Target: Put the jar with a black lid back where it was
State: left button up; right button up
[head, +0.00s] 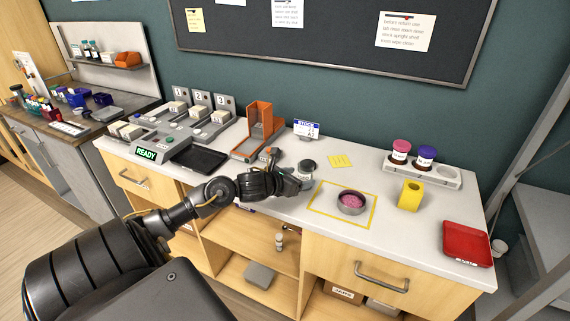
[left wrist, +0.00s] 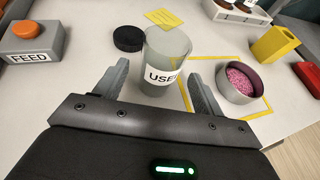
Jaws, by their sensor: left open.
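A cloudy grey jar (left wrist: 160,82) with a white label reading "USE…" stands upright on the counter in the left wrist view. Its top shows no lid. A black lid (left wrist: 128,38) lies flat on the counter just behind it to the left. My left gripper (head: 304,182) is open, with one finger on each side of the jar's near part in the left wrist view (left wrist: 158,80); I cannot tell whether they touch it. In the head view the gripper partly hides the jar. My right gripper is out of view.
A dish of pink grains (head: 351,202) sits in a yellow taped square. A yellow block (head: 410,195), red tray (head: 467,243), stock sign (head: 306,128) and orange FEED button (left wrist: 25,30) stand around.

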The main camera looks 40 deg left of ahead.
pick_arm(q)
jog(key=v, duration=0.6)
jog(key=shift+s+b, duration=0.35)
jog(key=shift+s, duration=0.1)
jog(key=shift+v, duration=0.95)
